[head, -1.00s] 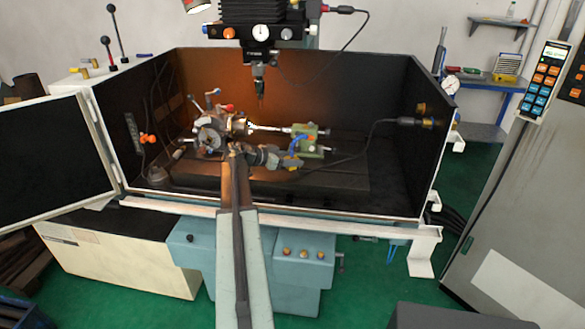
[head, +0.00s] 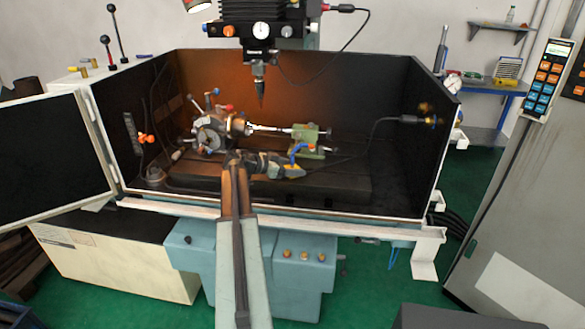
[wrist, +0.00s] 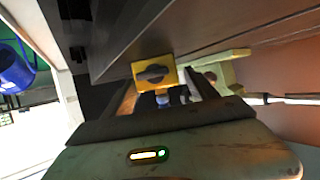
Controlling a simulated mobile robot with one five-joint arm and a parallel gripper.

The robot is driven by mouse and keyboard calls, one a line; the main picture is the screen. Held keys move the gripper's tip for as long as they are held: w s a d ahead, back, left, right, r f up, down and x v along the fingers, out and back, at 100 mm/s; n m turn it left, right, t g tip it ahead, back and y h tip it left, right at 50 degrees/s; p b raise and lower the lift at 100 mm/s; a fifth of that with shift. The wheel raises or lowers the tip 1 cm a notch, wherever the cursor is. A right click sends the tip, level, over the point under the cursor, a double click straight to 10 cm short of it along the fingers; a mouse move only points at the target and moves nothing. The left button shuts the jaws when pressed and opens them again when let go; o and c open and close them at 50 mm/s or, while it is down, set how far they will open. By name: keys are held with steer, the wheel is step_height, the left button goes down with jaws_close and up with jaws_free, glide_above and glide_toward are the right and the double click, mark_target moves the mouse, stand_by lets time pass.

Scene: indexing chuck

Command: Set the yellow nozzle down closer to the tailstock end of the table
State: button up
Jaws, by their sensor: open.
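The yellow nozzle (wrist: 155,72) shows in the wrist view as a yellow block with a dark oval part. It lies just ahead of my open fingertips (wrist: 165,92), close to the dark machine table (wrist: 190,38). I cannot tell whether it touches the table. A pale green part, likely the tailstock, also shows in the wrist view (wrist: 228,68), right of the nozzle.
The indexing chuck (head: 208,135) stands left of the tailstock, with a bright bar between them. A blue piece (head: 300,150) is at the tailstock's front. The spindle tool (head: 260,88) hangs above. Dark enclosure walls (head: 390,90) surround the table. The table's right part looks clear.

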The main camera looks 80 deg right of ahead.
steer(key=p+v, duration=0.4)
steer(key=v, duration=0.8)
steer(key=shift+r, duration=0.1)
